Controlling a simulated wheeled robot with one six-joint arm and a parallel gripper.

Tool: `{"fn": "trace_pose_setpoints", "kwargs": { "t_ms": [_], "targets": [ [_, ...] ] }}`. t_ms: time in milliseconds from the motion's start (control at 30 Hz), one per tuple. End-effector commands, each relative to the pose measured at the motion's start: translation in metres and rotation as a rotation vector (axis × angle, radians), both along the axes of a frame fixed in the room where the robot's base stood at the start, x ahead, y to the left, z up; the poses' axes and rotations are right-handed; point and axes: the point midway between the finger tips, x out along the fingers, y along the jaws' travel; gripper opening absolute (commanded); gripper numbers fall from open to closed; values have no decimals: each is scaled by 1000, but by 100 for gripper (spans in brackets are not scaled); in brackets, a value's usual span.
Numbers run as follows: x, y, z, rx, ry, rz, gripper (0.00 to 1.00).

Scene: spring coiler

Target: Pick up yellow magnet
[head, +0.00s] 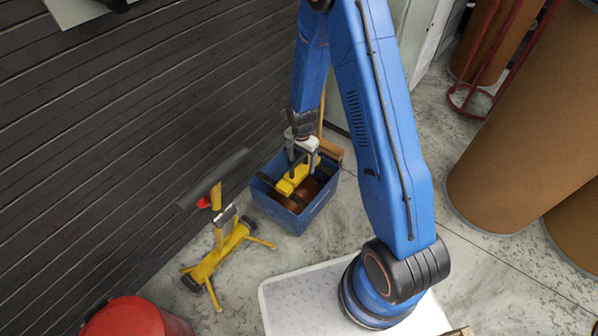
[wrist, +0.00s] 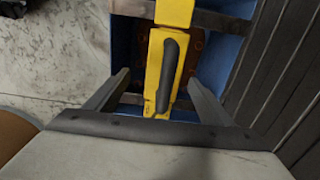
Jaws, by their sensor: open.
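The yellow magnet (head: 291,182) is a long yellow bar at the blue bin (head: 296,220). In the wrist view the yellow magnet (wrist: 153,68) runs up the picture and carries a black handle (wrist: 168,75). Dark metal bars cross the bin by the magnet. My gripper (head: 302,162) is over the bin, above the magnet. In the wrist view my gripper (wrist: 160,86) is open, with one finger on each side of the magnet and handle. Nothing is held between the fingers. I cannot tell the exact height gap.
A yellow stand (head: 220,250) with splayed legs is left of the bin. A red drum (head: 135,318) is at the lower left. A dark slatted wall (head: 100,130) rises close behind the bin. Large brown drums (head: 520,130) stand at the right. Concrete floor (head: 480,270) is open between.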

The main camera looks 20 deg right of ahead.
Motion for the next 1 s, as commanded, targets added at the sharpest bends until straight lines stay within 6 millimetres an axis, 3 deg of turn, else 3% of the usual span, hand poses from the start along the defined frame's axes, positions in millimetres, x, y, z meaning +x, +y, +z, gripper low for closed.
{"fn": "trace_pose_setpoints", "kwargs": {
  "t_ms": [267,667,933,1000],
  "targets": [
    [1,2,-10,1,-1,0,75],
    [3,8,-54,0,0,0,75],
    [4,8,-57,0,-1,0,75],
    [4,8,-57,0,-1,0,61]
  ]
}}
